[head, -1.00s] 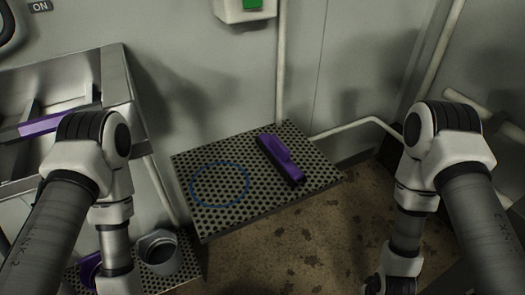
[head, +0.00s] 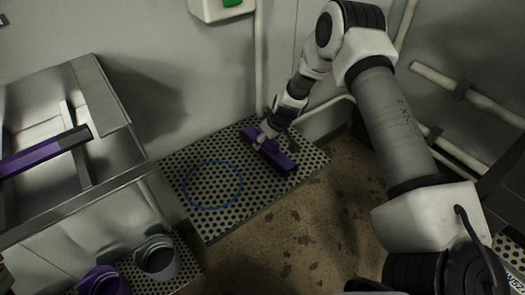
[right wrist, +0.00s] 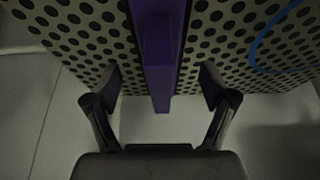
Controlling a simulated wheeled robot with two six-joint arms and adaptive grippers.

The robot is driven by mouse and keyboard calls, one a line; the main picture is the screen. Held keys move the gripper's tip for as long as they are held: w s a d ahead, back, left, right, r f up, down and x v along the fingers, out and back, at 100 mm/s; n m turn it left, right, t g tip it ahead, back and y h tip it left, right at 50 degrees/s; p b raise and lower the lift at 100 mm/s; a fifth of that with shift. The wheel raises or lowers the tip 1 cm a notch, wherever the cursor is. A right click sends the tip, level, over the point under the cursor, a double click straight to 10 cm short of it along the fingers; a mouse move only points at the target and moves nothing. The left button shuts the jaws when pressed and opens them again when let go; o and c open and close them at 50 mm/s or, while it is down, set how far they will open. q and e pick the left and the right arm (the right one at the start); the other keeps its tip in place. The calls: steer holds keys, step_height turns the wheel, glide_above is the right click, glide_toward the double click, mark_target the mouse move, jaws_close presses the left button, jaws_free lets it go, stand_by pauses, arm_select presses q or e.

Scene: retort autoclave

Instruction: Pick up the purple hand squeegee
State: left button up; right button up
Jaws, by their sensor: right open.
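The purple hand squeegee (head: 270,150) lies on the perforated metal shelf (head: 208,228), right of the blue ring. My right gripper (head: 263,138) is at the squeegee's far part, reaching down over it from above. In the right wrist view the squeegee (right wrist: 158,50) runs down the middle, and the open fingers of the right gripper (right wrist: 162,95) stand on either side of it. A gap shows between each finger and the squeegee. My left gripper is not in view.
A blue ring (head: 187,190) is marked on the shelf. A white pipe runs along the wall behind.

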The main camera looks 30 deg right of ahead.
mark_target(265, 144)
steer(key=x, duration=0.3)
steer(key=shift+s+a+f+b, duration=0.1)
steer(key=shift+s+b, duration=0.05)
steer(key=shift+b, duration=0.25)
steer(key=shift+c, duration=1)
steer(key=c, duration=1.3)
